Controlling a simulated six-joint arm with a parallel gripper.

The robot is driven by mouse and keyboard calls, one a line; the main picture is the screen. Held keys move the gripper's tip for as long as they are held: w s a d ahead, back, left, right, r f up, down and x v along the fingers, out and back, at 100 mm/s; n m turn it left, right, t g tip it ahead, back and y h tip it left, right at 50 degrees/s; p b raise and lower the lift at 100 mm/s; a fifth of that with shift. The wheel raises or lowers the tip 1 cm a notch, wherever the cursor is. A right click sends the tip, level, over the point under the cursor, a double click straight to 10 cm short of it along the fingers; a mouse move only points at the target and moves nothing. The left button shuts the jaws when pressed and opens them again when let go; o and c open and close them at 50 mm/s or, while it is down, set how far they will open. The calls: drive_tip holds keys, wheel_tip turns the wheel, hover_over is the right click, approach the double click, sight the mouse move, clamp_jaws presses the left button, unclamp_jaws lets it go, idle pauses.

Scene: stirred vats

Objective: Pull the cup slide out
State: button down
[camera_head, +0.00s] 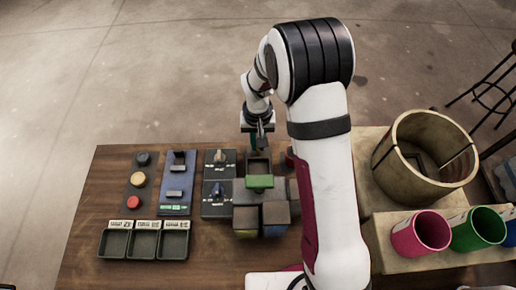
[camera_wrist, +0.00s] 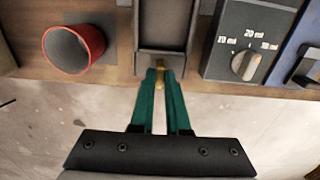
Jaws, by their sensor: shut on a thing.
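The cup slide (camera_wrist: 165,38) is a dark grey tray with raised side walls in the wrist view, with a small brass handle (camera_wrist: 160,86) at its near end. No cup shows in its visible part. In the head view the cup slide (camera_head: 258,164) is a small dark box at the far edge of the wooden table, behind a green block. My gripper (camera_wrist: 160,74) has green fingers shut on the brass handle. In the head view my gripper (camera_head: 257,140) reaches down at that far edge, its fingertips hard to make out.
A red cup (camera_wrist: 74,48) stands beside the slide, mostly hidden by my arm in the head view. A dial panel (camera_wrist: 248,48) lies on the other side. A cluster of grey-topped blocks (camera_head: 276,212), buttons (camera_head: 138,179) and three trays (camera_head: 144,244) occupy the table. A large vat (camera_head: 395,170) stands right.

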drive_tip(key=c, duration=0.9)
unclamp_jaws()
wheel_tip(320, 180, up, 16)
drive_tip(key=shift+s, duration=0.1)
drive_tip(key=s+d+r+m+y, duration=0.1)
drive_tip(key=s+d+m, duration=0.1)
drive_tip(key=s, duration=1.1)
drive_tip(key=s+d+r+m, duration=0.1)
drive_tip(key=s+d+m, duration=0.2)
drive_tip(key=s, duration=1)
drive_tip(key=shift+s+d+r+m+y, duration=0.15)
drive_tip(key=shift+d+r+m+y, duration=0.15)
drive_tip(key=shift+y, duration=0.1)
